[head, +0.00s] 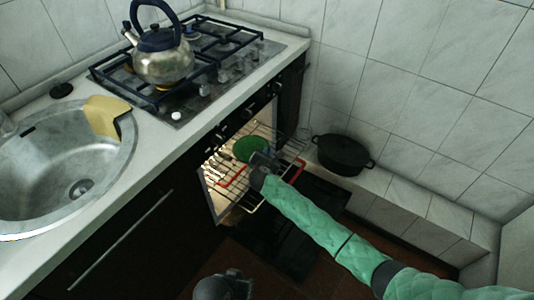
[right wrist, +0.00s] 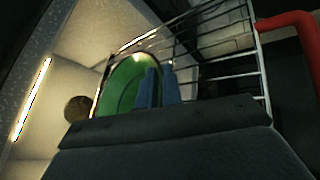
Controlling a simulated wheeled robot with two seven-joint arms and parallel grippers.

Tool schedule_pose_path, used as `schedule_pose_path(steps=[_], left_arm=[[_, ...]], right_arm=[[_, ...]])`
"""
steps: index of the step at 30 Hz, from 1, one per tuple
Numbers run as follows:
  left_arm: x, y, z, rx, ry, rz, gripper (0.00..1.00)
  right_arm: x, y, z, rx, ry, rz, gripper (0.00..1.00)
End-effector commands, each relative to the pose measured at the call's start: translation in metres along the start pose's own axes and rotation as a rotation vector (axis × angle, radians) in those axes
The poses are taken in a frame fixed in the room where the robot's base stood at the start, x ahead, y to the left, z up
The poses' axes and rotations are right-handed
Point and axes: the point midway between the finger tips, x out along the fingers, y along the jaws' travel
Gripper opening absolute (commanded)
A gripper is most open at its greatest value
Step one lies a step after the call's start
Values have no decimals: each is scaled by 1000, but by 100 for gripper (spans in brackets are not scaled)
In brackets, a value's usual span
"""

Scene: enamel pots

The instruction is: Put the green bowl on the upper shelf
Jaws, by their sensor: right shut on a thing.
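The green bowl (head: 250,149) is at the open oven, among the wire shelves. In the right wrist view the bowl (right wrist: 122,85) is tilted, with its inside showing beside the wire bars. My right gripper (head: 263,162) reaches to the bowl's near side. Its blue fingers (right wrist: 157,88) are shut on the bowl at the rim. The upper shelf (head: 292,146) is a wire rack at the oven opening; I cannot tell whether the bowl touches it. A dark part at the bottom edge looks like my left gripper (head: 222,286); its fingers are not clear.
A lower wire rack with a red bar (head: 232,176) sticks out of the oven. A black pot (head: 342,154) stands on the tiled ledge at right. A kettle (head: 160,60) stands on the stove, and a sink (head: 60,165) is at left.

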Motion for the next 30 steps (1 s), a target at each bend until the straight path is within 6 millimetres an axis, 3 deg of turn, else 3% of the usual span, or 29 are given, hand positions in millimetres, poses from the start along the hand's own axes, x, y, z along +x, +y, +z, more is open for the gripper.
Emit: schedule_pose_path(steps=[5, 6, 9, 20, 26, 30], left_arm=[[0, 0, -1, 0, 0, 0, 26], [0, 0, -1, 0, 0, 0, 26], [0, 0, -1, 1, 1, 0, 26], [0, 0, -2, 1, 2, -1, 26], [0, -1, -2, 1, 2, -1, 26], [0, -1, -2, 1, 4, -1, 26]], right_arm=[[0, 0, -1, 1, 0, 1, 0], [0, 0, -1, 0, 0, 1, 11], [0, 0, -1, 0, 1, 1, 29], [-4, 0, -1, 0, 1, 1, 29], [-30, 0, -2, 2, 2, 2, 29], [-57, 0, -2, 1, 2, 2, 29]])
